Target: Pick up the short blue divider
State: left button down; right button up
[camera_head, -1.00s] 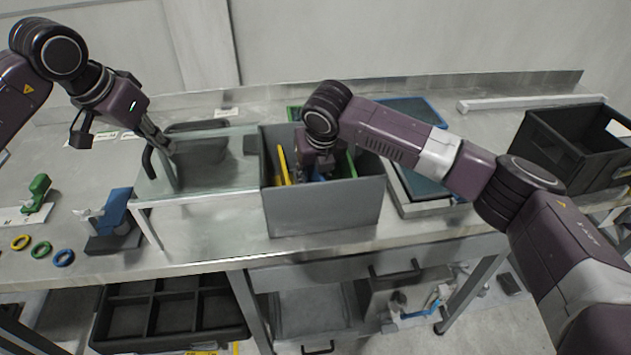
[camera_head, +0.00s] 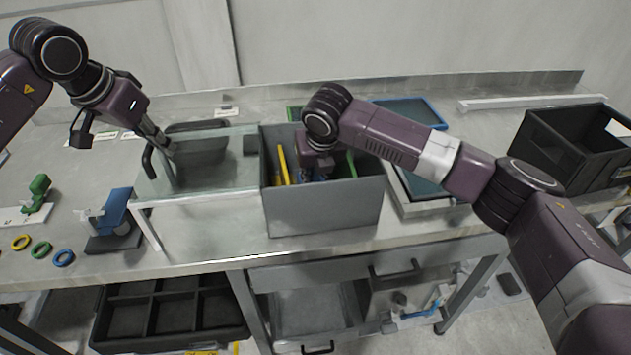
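A grey bin (camera_head: 325,208) stands on the steel table with dividers upright inside it. A yellow divider (camera_head: 283,165) shows at its left and a green divider (camera_head: 351,163) at its right. A bit of blue (camera_head: 304,177) shows between them, mostly hidden; I cannot tell whether it is the short blue divider. My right gripper (camera_head: 318,172) reaches down into the bin there, and its fingers are hidden by the bin and arm. My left gripper (camera_head: 166,148) is over the left end of the glass-topped stand; its fingertips look close together, but their state is unclear.
The glass-topped stand (camera_head: 215,184) adjoins the bin's left side. A black crate (camera_head: 575,150) stands at the right, and blue-rimmed trays (camera_head: 410,112) lie behind my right arm. Blue and green fixtures and several rings (camera_head: 41,249) are at the left. An open black compartment tray (camera_head: 170,312) sits below.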

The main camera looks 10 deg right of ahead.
pick_arm(q)
jog(key=shift+a, duration=0.1)
pick_arm(e)
grip_shut()
jog(key=shift+r, duration=0.1)
notch_tip(320, 180, up, 18)
jog(key=shift+r, duration=0.2)
dwell(0.3)
jog(key=s+d+r, duration=0.1)
jog(key=s+d, duration=0.3)
jog(key=d, duration=0.3)
jog(key=s+d+r, duration=0.1)
jog(key=s+d, duration=0.3)
jog(key=d, duration=0.3)
dwell(0.5)
pick_arm(q)
jog(key=shift+d, duration=3.6)
